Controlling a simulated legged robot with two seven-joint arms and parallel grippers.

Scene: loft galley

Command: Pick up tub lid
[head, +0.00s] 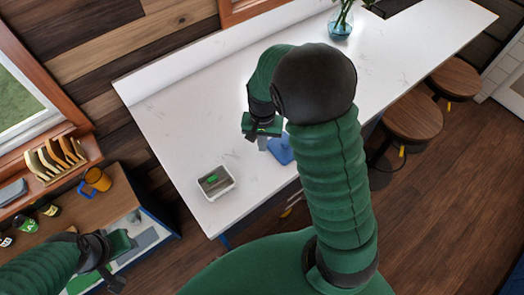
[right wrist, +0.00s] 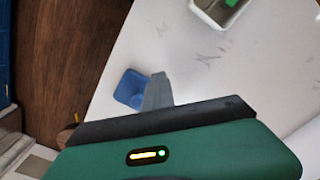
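A blue piece (head: 280,150), which looks like the tub lid, lies on the white counter near its front edge. It also shows in the right wrist view (right wrist: 130,88). My right gripper (head: 262,142) is above the counter, just left of the blue piece in the head view. In the right wrist view its grey fingertip (right wrist: 158,92) overlaps the lid's edge; contact cannot be told. Only one finger shape shows clearly there, so its opening is unclear. My left gripper (head: 120,263) is open and empty by the low wooden shelf unit at the lower left.
A small white tub (head: 218,190) with a green item in it stands on the white counter (head: 180,130), left of the lid. A glass vase (head: 340,24) stands at the back. Stools (head: 410,115) line the right side. An orange mug (head: 97,179) is on the shelf unit.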

